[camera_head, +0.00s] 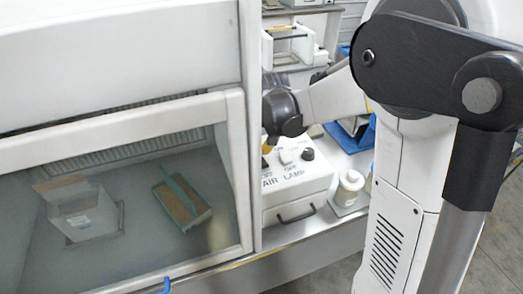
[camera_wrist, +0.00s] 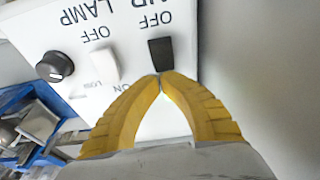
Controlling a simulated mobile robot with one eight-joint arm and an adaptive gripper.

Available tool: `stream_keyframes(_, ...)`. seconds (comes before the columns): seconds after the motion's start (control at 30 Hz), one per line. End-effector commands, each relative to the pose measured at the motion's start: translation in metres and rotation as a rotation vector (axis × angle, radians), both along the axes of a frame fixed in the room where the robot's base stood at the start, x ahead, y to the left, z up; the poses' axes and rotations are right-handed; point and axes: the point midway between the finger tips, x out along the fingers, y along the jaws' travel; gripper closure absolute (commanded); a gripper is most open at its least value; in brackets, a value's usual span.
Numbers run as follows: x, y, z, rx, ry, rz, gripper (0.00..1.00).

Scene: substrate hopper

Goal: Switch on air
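A white control box (camera_head: 297,187) with "AIR" and "LAMP" lettering stands right of the glass-fronted cabinet. In the wrist view the control box (camera_wrist: 185,15) appears upside down. Its black air switch (camera_wrist: 161,54) sits under the partly cropped AIR lettering, beside "OFF". My gripper (camera_wrist: 160,80) has two yellow fingers with their tips together, right at the near edge of the black switch. I cannot tell whether they touch it. Nothing shows between the tips. In the head view, the cabinet's edge and my wrist hide most of the gripper and the air switch.
A white lamp switch (camera_wrist: 104,65) and a black round knob (camera_wrist: 54,66) sit beside the air switch. The cabinet (camera_head: 240,160) stands close on the left. A white jar (camera_head: 349,187) stands right of the box. Blue trays (camera_head: 362,138) lie behind.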

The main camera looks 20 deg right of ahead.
Motion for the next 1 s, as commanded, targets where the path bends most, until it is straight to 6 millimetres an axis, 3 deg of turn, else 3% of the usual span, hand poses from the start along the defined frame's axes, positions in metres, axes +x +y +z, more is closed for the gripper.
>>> stream_keyframes(0.57, 0.001, 0.0, 0.016, 0.0, 0.0, 0.0, 1.0)
stream_keyframes(1.0, 0.005, 0.001, 0.107, 0.0, 0.0, 0.0, 1.0)
